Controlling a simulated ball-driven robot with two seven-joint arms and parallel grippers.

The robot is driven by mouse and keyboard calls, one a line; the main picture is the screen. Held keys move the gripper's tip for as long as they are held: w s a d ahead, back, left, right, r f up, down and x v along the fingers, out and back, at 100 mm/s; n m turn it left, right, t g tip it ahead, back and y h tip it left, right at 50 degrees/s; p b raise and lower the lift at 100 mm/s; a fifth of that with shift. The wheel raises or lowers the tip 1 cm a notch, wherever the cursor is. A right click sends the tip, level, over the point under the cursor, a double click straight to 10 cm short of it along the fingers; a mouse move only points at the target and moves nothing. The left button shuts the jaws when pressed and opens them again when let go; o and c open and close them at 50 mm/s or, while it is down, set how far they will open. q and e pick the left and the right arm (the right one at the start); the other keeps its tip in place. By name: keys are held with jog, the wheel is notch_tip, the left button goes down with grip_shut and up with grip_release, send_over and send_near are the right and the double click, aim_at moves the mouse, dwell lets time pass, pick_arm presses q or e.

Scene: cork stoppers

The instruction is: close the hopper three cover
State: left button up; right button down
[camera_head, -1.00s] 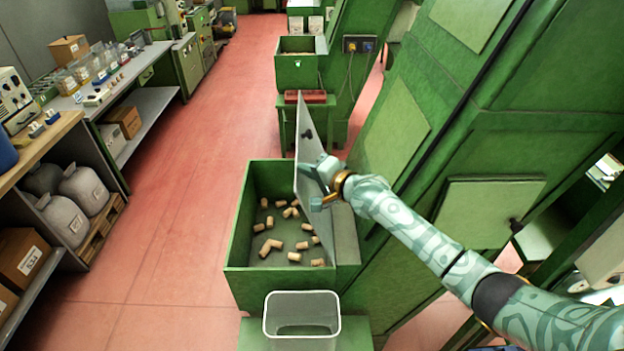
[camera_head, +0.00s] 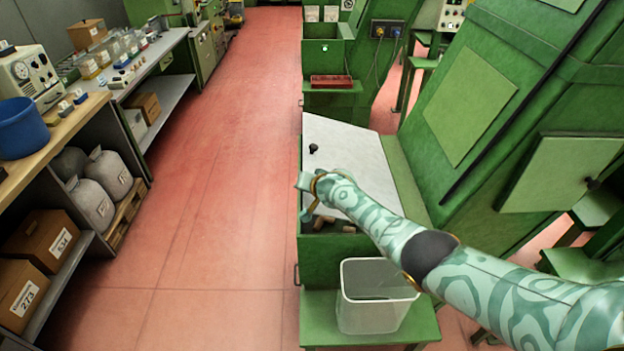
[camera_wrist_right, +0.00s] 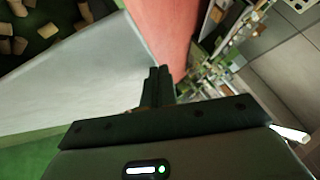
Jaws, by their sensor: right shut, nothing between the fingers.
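A light grey cover (camera_head: 350,160) with a black knob (camera_head: 313,148) is hinged on the right side of a green hopper (camera_head: 330,262). It lies low over the hopper and hides most of the inside. A few corks (camera_head: 324,221) show at the near end, below the cover. No hopper number is readable. My right gripper (camera_head: 307,196) is shut and empty, at the cover's near left part. In the right wrist view, the gripper's fingers (camera_wrist_right: 159,84) are together beside the cover's pale face (camera_wrist_right: 85,85), and corks (camera_wrist_right: 20,40) show past its edge. My left gripper is out of view.
A clear bin (camera_head: 375,300) stands on a green stand in front of the hopper. A green machine (camera_head: 500,90) rises on the right. A red tray (camera_head: 332,81) sits farther back. The red floor (camera_head: 215,200) to the left is clear, up to a workbench (camera_head: 50,150).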

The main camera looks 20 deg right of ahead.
aim_at(305, 198)
jog(key=f+b, duration=0.1)
jog(key=a+f+b, duration=0.1)
jog(key=f, duration=0.1)
jog(key=f+b, duration=0.1)
jog(key=f, duration=0.1)
jog(key=shift+w+a, duration=0.2)
jog(key=shift+a, duration=0.05)
jog(key=shift+w+a+f+b, duration=0.1)
jog(key=shift+a+f+b, duration=0.05)
jog(key=shift+f+b, duration=0.65)
jog(key=shift+r, duration=0.15)
